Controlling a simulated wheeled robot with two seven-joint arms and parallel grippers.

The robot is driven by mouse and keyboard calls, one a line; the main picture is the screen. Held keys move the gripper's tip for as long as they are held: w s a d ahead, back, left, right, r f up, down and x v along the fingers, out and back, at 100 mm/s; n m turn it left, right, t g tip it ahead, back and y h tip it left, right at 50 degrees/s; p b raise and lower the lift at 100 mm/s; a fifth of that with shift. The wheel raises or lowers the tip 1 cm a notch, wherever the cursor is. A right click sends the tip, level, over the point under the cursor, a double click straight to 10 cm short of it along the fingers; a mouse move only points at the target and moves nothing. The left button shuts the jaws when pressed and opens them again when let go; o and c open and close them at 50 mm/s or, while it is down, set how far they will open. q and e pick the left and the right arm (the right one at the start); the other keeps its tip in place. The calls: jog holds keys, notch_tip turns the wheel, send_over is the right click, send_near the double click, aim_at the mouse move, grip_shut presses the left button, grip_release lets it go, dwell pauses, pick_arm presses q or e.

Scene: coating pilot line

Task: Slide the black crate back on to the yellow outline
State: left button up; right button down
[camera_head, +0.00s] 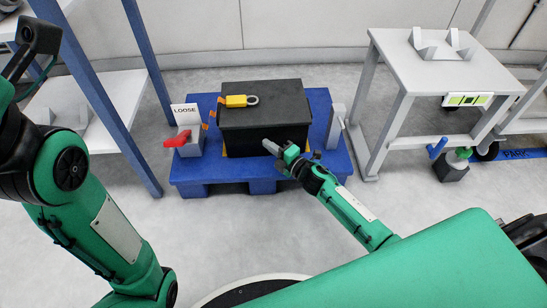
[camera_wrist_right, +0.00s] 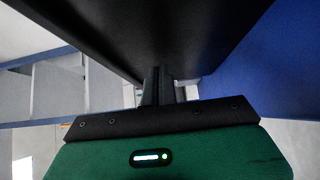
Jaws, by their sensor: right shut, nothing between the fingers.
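The black crate (camera_head: 262,132) stands lidded on a blue pallet (camera_head: 240,173). In the right wrist view the shut fingers (camera_wrist_right: 158,86) point in beneath or against the dark crate surface (camera_wrist_right: 165,35). My left arm rises at the left; its fingers cannot be made out.
A yellow padlock (camera_head: 238,101) lies on the lid. A grey holder with a red item (camera_head: 178,139) and a LOOSE sign (camera_head: 185,111) stand left of the crate. A grey bracket (camera_head: 335,126) stands right. A grey table (camera_head: 425,70) and a blue-post rack (camera_head: 88,90) flank the pallet.

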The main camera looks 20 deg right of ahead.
aim_at(272, 137)
jog(key=shift+w+d, duration=0.1)
jog(key=shift+w, duration=0.25)
jog(key=shift+w, duration=0.1)
jog(key=shift+w+d, duration=0.3)
jog(key=shift+w, duration=0.55)
jog(key=shift+w+d, duration=0.3)
jog(key=shift+w, duration=0.5)
